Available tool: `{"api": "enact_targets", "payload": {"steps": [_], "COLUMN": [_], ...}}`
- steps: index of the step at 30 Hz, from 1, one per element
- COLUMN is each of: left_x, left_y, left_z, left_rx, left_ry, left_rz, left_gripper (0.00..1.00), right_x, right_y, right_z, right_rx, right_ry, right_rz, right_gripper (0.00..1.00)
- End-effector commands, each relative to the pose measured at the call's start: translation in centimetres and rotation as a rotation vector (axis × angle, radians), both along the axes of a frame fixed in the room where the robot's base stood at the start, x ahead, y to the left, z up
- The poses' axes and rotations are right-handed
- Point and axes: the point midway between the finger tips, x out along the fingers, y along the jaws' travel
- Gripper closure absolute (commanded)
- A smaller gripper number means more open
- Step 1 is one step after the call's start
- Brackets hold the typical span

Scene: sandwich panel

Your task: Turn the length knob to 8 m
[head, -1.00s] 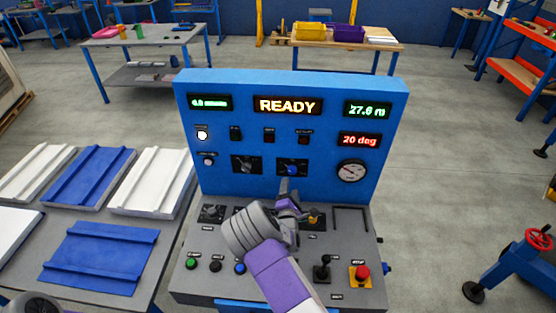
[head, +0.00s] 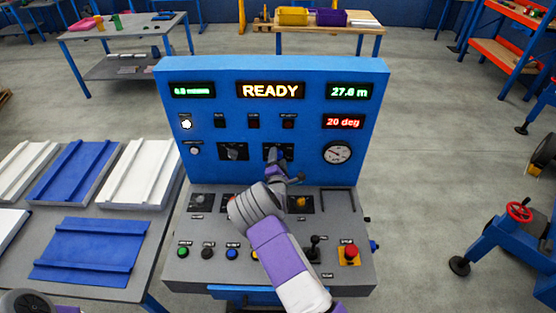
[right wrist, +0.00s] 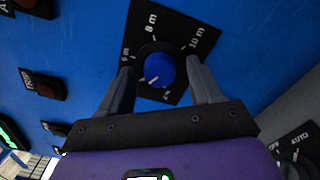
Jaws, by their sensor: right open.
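The blue length knob (right wrist: 158,69) sits on a black plate (right wrist: 172,25) marked 6 m, 8 m and 10 m in the right wrist view. A further mark at the plate's lower edge is mostly hidden. A pale mark on the knob's face lies toward the lower left of the picture, away from the 8 m label. My right gripper (right wrist: 158,66) is open, with one finger on each side of the knob and visible gaps between. In the head view my right gripper (head: 281,162) covers most of the knob on the upright panel. My left gripper is not in view.
The blue panel (head: 220,120) shows READY, 27.6 m and 20 deg. Another knob (head: 233,152) is to the left, and a gauge (head: 337,153) to the right. The desk below holds buttons, a joystick (head: 313,250) and a red stop button (head: 349,250).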

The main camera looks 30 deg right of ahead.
Motion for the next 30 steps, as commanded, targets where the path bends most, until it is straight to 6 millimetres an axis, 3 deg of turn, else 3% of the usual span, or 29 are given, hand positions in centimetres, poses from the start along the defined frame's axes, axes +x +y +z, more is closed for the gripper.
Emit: {"api": "enact_targets", "payload": {"steps": [2,13,22,30], "left_x": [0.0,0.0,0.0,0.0], "left_y": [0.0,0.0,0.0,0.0], "left_z": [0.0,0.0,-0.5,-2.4], "left_rx": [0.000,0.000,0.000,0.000], "left_ry": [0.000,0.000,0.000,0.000], "left_rz": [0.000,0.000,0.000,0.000], "left_gripper": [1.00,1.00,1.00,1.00], "right_x": [0.0,0.0,0.0,0.0], "right_y": [0.0,0.0,0.0,0.0], "right_z": [0.0,0.0,0.0,-0.2], "right_rx": [0.000,0.000,0.033,0.172], "right_ry": [0.000,0.000,-0.022,-0.108], "right_rz": [0.000,0.000,0.000,0.000], "right_gripper": [0.36,0.91,0.91,0.91]}}
